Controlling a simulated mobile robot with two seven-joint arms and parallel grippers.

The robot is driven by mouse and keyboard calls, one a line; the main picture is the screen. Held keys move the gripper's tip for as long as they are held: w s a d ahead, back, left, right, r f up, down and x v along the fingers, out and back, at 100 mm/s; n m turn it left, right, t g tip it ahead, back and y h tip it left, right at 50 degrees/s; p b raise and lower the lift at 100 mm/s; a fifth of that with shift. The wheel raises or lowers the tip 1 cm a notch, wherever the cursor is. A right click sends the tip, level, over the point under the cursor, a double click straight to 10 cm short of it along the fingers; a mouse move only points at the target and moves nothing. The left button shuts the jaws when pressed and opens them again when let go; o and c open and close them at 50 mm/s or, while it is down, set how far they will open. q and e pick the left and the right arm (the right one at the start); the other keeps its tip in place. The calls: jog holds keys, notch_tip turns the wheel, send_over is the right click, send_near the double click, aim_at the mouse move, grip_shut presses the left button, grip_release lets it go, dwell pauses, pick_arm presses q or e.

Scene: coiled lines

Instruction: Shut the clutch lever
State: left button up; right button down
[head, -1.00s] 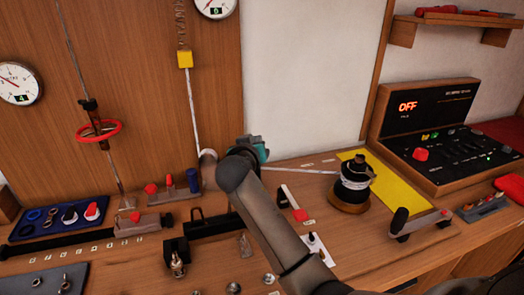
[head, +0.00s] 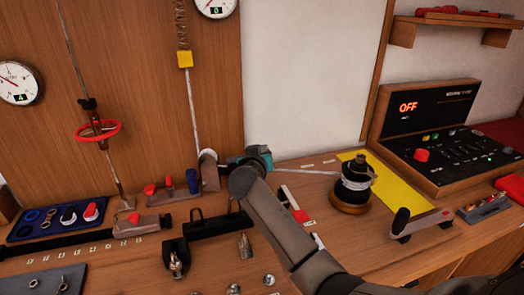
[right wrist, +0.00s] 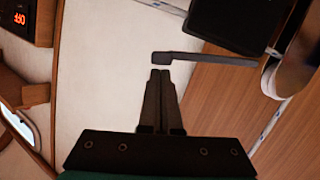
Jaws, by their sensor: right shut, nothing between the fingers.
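My right gripper (head: 262,157) is over the bench, between the grey pulley and the rope drum. Its two dark fingers (right wrist: 160,76) are shut together and empty in the right wrist view. Just beyond their tips is a dark flat bar with a bent end, which looks like the clutch lever (right wrist: 212,58). It lies alongside a black block, apparently the clutch body (right wrist: 232,18), with a narrow gap between them. I cannot tell whether the fingertips touch the lever. In the head view my gripper and arm hide this part. My left gripper is not in view.
The pale line (head: 310,171) runs to the rope drum (head: 352,188). The grey pulley (head: 209,172) stands close left of my gripper. A red-knobbed lever (head: 299,215) and a black-handled lever (head: 401,220) are on the bench. A control box (head: 430,125) stands at right.

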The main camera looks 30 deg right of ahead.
pick_arm(q)
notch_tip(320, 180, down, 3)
jog(key=b, duration=0.3)
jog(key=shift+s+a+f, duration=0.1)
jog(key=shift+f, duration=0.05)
pick_arm(e)
jog(key=f, duration=0.1)
jog(key=f+m, duration=0.1)
jog(key=d+f+m, duration=0.1)
jog(key=shift+s+t+y, duration=0.35)
jog(key=shift+t+y, duration=0.05)
jog(key=shift+r, duration=0.2)
